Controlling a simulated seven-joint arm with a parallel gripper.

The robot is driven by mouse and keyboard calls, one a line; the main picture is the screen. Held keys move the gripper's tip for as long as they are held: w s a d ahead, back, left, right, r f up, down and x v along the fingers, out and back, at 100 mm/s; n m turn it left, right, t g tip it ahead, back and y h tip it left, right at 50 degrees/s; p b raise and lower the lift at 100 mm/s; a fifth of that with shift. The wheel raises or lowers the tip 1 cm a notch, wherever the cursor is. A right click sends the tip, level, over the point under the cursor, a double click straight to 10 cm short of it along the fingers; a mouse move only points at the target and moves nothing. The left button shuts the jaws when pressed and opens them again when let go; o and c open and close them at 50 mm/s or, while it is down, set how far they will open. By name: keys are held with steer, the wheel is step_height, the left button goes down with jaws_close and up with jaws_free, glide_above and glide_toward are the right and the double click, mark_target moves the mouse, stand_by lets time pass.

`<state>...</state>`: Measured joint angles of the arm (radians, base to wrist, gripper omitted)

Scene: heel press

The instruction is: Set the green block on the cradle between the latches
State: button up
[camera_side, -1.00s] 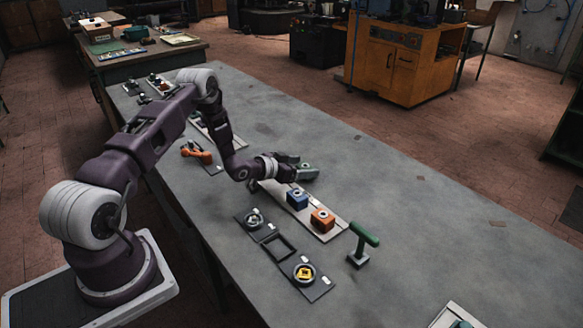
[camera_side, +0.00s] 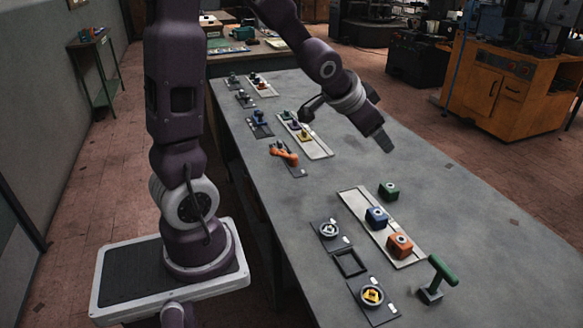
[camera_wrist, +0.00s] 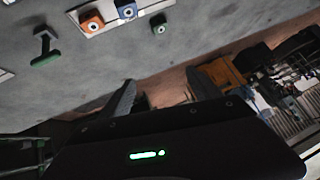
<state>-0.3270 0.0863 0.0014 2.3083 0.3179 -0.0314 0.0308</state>
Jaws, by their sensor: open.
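The green block (camera_side: 389,190) sits on the grey table, just off the far right edge of a pale strip. It also shows in the wrist view (camera_wrist: 158,24), apart from my fingers. A dark square frame (camera_side: 350,263), apparently the cradle, lies empty between two dark plates. One plate carries a grey round fitting (camera_side: 330,230), the other a yellow-centred round fitting (camera_side: 371,295); these may be the latches. My gripper (camera_side: 384,143) is raised above the table, behind the green block in the side view. In the wrist view its fingers (camera_wrist: 163,92) are apart with nothing between them.
A blue block (camera_side: 376,217) and an orange block (camera_side: 399,245) stand on the pale strip (camera_side: 354,198). A green-handled T-shaped tool (camera_side: 439,276) stands to the right. An orange part (camera_side: 285,153) and further fixtures lie farther back. The table's right side is mostly clear.

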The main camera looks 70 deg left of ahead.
steer(key=s+d+r, duration=0.2)
steer(key=s+d, duration=0.2)
steer(key=s, duration=0.2)
steer(key=s+d+r+g+h, duration=0.1)
steer(key=s+d+r, duration=0.2)
steer(key=s, duration=0.4)
steer(key=shift+d, duration=0.55)
steer(key=shift+o, duration=0.5)
steer(key=s+d+g+h, duration=0.1)
steer(key=s+d, duration=0.4)
steer(key=s, duration=0.6)
steer(key=shift+s+f+g+h, duration=0.25)
steer(key=shift+g+h, duration=0.15)
